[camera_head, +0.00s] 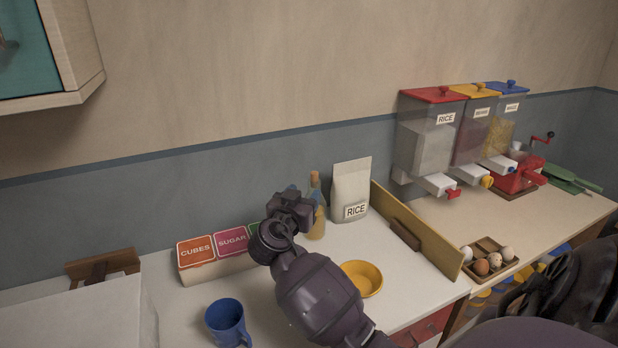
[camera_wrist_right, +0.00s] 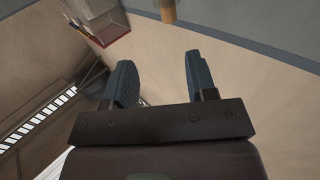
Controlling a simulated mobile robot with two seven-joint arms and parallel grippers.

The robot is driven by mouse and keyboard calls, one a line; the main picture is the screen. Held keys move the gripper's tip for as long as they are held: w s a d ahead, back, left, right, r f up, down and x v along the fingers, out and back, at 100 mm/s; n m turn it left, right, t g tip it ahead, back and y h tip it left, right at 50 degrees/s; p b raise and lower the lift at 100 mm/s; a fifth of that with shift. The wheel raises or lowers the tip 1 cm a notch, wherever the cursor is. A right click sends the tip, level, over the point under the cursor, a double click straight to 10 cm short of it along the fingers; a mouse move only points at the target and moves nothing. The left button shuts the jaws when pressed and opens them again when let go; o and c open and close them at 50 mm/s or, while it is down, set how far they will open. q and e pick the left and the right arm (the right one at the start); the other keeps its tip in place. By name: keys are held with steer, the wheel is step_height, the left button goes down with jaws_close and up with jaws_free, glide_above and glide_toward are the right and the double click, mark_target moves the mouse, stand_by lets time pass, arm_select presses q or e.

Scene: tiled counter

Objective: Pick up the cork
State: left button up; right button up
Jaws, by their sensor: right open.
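The cork (camera_head: 314,177) is a small brown stopper in the neck of an upright glass bottle (camera_head: 317,222) with yellowish contents, against the back wall. My right gripper (camera_head: 290,198) is just left of the bottle, and its arm hides part of the counter. In the right wrist view my right gripper (camera_wrist_right: 158,70) has its two fingers apart with nothing between them. A tan cylinder (camera_wrist_right: 168,10) at that view's top edge looks like the cork, beyond the fingertips. My left gripper is not in view.
A rice bag (camera_head: 350,190) stands right of the bottle. Labelled boxes (camera_head: 197,251) stand to the left. A yellow bowl (camera_head: 364,277), a blue mug (camera_head: 226,322) and a wooden divider (camera_head: 420,235) are nearby. Dispensers (camera_head: 430,135) and an egg tray (camera_head: 489,250) are farther right.

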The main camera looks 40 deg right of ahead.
mark_target(313, 175)
steer(key=x, duration=0.5)
steer(key=shift+w+p, duration=0.2)
steer(key=shift+p, duration=0.1)
steer(key=x, duration=0.2)
steer(key=w+p+x, duration=0.1)
steer(key=x, duration=0.1)
steer(key=shift+w+d, duration=0.2)
steer(key=shift+d, duration=0.1)
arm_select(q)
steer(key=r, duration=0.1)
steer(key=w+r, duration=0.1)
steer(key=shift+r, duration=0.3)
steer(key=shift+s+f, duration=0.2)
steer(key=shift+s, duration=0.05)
arm_select(e)
jaws_close()
